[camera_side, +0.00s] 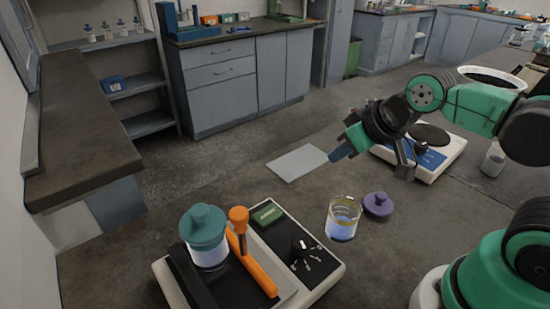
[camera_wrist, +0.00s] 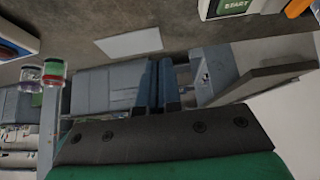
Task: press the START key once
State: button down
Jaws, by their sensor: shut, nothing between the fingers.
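The START key shows in the wrist view as a green pad (camera_wrist: 234,6) with white lettering, cut by the top edge. In the side view it is the small green pad (camera_side: 268,214) on the dark panel of the sieve shaker (camera_side: 330,269). My gripper (camera_side: 338,156) hangs in the air above and to the right of the shaker, well apart from the key, its blue fingers together and empty. The fingers also show in the wrist view (camera_wrist: 162,82).
On the shaker stand a teal-lidded jar (camera_side: 206,247), an orange clamp (camera_side: 253,265) and a black knob (camera_side: 300,247). A glass beaker (camera_side: 343,218) and a purple lid (camera_side: 378,205) are to its right. A balance (camera_side: 440,165) and a pale sheet (camera_side: 297,163) lie behind.

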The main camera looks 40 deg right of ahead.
dwell(0.6)
jog(key=r+n+t+y, duration=0.2)
jog(key=n, duration=0.9)
send_over(272, 216)
jog(key=shift+f, duration=0.1)
jog(key=shift+f, duration=4.45)
jog(key=shift+f, duration=0.1)
jog(key=shift+f, duration=0.25)
jog(key=shift+r, duration=0.15)
jog(key=shift+r, duration=0.25)
